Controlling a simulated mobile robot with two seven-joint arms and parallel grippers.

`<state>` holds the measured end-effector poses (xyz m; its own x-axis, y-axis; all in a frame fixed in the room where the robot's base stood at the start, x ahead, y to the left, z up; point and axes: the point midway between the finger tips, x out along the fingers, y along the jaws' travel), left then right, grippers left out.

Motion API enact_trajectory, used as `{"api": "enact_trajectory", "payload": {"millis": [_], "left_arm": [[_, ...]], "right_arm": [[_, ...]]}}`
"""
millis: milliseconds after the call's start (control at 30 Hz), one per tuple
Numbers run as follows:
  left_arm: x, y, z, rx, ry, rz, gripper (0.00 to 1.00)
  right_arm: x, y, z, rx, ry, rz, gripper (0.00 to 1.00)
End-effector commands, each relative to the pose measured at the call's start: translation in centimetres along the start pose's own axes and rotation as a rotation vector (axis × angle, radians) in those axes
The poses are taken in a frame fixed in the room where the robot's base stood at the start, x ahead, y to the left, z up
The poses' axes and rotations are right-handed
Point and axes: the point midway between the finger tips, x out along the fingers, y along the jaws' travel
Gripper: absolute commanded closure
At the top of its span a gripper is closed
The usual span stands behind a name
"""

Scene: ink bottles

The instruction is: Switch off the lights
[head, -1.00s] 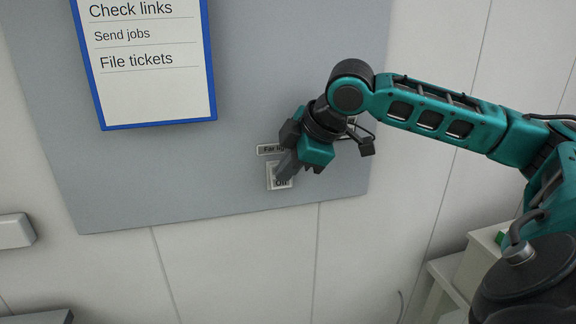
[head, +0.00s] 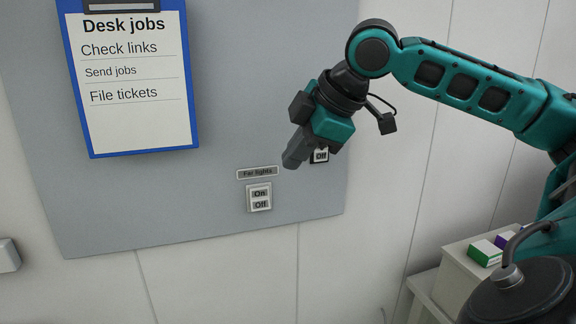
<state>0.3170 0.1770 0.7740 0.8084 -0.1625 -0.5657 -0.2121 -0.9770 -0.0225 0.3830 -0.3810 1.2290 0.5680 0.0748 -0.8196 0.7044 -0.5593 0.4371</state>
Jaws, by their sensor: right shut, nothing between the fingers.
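A small switch plate (head: 260,197) is mounted low on the grey wall panel. It has two labels, "On" above and "Off" below, and a label strip (head: 257,173) reading "For lights" sits just above it. My right gripper (head: 290,163) is shut and empty, up and to the right of the plate and apart from it. A second, dark-framed switch (head: 320,156) with an "Off" label shows just right of the gripper; its upper part is hidden behind my gripper. My left gripper is out of view.
A blue-framed board (head: 135,120) headed "Desk jobs" hangs at the upper left of the grey panel (head: 200,220). A pale box (head: 8,256) is on the wall at far left. A white stand (head: 457,275) with a green-and-white box (head: 485,253) is at lower right.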

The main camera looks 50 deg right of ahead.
Motion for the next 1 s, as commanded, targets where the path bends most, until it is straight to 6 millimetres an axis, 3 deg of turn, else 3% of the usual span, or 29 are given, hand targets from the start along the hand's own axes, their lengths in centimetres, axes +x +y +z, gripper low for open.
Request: {"api": "enact_trajectory", "payload": {"millis": [1000], "left_arm": [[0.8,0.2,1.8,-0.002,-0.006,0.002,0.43]], "right_arm": [[1.1,-1.0,0.4,0.023,-0.012,-0.067,1.00]]}}
